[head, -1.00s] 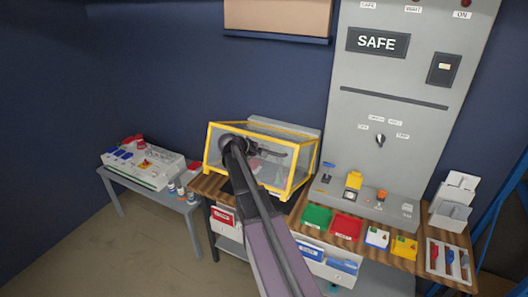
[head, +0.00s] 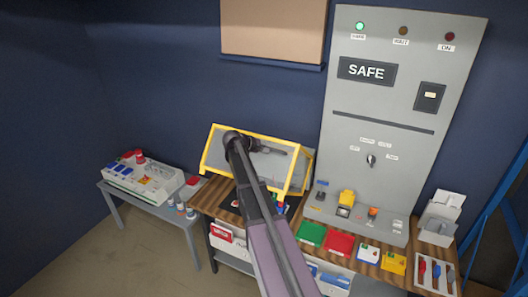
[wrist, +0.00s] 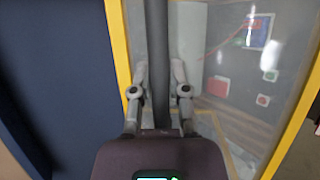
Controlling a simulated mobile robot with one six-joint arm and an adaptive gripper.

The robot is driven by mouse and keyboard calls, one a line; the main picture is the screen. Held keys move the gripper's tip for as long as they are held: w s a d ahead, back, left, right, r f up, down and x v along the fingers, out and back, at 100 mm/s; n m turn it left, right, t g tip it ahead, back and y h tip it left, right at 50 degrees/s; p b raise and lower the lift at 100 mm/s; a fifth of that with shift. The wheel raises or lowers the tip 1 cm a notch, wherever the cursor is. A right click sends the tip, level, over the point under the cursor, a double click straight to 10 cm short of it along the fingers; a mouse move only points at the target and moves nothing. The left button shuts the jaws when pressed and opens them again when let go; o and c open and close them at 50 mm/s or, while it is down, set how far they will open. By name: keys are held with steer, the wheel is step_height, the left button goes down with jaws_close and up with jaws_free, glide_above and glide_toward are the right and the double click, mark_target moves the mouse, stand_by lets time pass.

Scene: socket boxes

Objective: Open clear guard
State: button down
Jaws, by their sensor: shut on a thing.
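The clear guard (head: 209,150) has a yellow frame and stands on the wooden bench left of the grey panel. Its see-through front is swung up and tilted, with a gap under its lower edge. In the wrist view, its yellow frame (wrist: 118,45) runs down both sides. My gripper (wrist: 160,92) has its fingers closed on a dark bar (wrist: 157,35), which looks like the guard's handle. My arm hides part of the guard in the head view. Small coloured parts show through the clear sheet in the wrist view.
The grey panel (head: 385,195) reads SAFE, with a green lamp lit. A side table (head: 150,198) with a white box stands left. A cork board hangs above.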

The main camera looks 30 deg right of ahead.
steer(key=d+r+p, duration=0.1)
steer(key=w+d+r+p, duration=0.1)
steer(key=r, duration=0.1)
steer(key=w+d+r+p, duration=0.1)
steer(key=r+p, duration=0.1)
steer(key=shift+w+d+r+p, duration=0.45)
steer(key=shift+d+r+p, duration=0.3)
steer(key=shift+p, duration=0.05)
steer(key=c, duration=0.6)
jaws_free()
